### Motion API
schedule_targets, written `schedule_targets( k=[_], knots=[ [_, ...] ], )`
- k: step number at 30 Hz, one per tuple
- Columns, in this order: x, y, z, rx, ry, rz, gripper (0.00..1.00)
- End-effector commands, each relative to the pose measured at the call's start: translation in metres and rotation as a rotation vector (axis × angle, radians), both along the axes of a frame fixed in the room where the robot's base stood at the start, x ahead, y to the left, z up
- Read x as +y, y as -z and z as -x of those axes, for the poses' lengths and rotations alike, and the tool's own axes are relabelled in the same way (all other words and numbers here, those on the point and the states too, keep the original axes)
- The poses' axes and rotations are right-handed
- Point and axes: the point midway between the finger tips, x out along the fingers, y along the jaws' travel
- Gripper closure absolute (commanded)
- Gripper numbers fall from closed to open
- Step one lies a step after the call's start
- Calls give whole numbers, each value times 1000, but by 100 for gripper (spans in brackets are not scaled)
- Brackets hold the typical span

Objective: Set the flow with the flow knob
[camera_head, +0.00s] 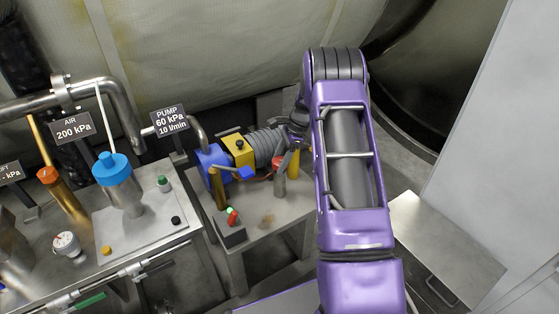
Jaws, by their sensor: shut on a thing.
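The pump (239,151) stands on a small metal table, with a blue head, a yellow middle block and a grey ribbed body. The gripper is small and partly hidden by my arm. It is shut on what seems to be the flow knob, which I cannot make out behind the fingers. A sign (170,121) above the pump reads "PUMP 60 kPa 10 l/min".
A red-topped grey cylinder (279,177) and a yellow post (293,164) stand close below the gripper. A blue-handled valve (246,173) and a switch box (231,229) are in front of the pump. A bench with a blue-capped bottle (117,183) is at left.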

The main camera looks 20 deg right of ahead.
Motion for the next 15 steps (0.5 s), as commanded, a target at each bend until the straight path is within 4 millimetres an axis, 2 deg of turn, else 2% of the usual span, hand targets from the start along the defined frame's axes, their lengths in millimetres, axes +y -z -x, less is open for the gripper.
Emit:
schedule_targets(
  k=[15],
  knots=[
    [-1,1,-1,0,-491,1,96]
  ],
)
